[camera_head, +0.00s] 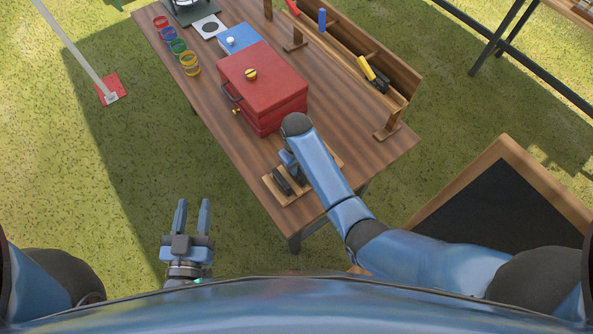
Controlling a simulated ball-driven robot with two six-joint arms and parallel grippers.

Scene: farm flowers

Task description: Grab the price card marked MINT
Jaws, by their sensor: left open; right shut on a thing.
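No card that I can read as MINT shows in the head view. My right gripper (287,170) is at the near end of the table, low over a wooden stand (272,187). It is shut on a small dark thing (282,181) at that stand. My forearm and wrist hide much of the hold, and no lettering can be read. I cannot tell whether the dark thing is lifted off the stand. My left gripper (193,213) is open and empty above the grass, left of the table.
The wooden table (345,143) carries a red box (268,82), a blue box (238,42), several coloured rings (177,46) and a long wooden rack (385,60) at the right. A dark board (508,205) with a wooden frame stands right of the table.

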